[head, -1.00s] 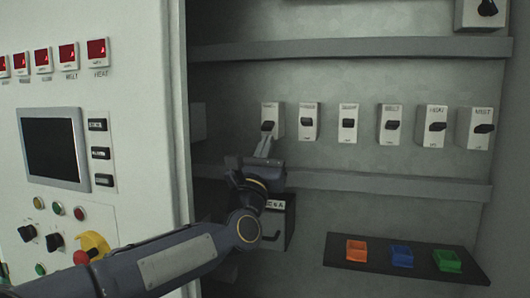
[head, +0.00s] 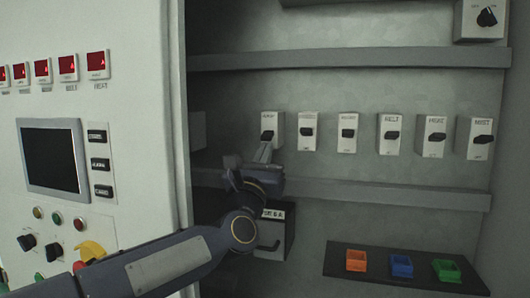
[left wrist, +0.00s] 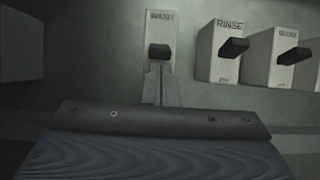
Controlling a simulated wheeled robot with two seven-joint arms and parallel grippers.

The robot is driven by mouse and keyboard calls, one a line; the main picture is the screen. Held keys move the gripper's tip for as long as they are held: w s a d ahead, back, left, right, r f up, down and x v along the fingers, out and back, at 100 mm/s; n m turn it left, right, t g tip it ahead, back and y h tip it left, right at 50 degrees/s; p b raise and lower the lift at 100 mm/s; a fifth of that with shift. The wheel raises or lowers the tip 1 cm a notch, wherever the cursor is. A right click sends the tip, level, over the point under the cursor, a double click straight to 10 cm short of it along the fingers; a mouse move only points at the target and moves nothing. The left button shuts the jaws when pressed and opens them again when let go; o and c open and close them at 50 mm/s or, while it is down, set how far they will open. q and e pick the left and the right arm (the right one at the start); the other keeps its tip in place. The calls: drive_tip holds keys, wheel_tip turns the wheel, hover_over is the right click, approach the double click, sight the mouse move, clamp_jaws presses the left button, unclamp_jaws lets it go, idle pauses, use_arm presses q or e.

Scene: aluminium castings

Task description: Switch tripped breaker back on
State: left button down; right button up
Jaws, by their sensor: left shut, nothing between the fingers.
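A row of several white breaker boxes with black levers is on the cabinet's back wall. The leftmost breaker (head: 278,121) is directly ahead of my left gripper (head: 265,152). In the left wrist view, this breaker (left wrist: 161,27) has a blurred label and a dark lever, and the shut, empty fingertips (left wrist: 158,72) are just below that lever. I cannot tell whether they touch it. The breaker labelled RINSE (left wrist: 216,66) is to its right. The fingers hide the lower part of the leftmost breaker. Which breaker is tripped is not clear. My right gripper is not in view.
Grey horizontal rails (head: 400,190) run below and above the breakers. A dark shelf (head: 375,278) holds orange, blue and green bins. A dark box with a handle (head: 275,240) is behind my left arm. The control panel (head: 140,130) stands at the left.

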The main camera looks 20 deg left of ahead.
use_arm(q)
drive_tip(key=shift+s+r, duration=0.15)
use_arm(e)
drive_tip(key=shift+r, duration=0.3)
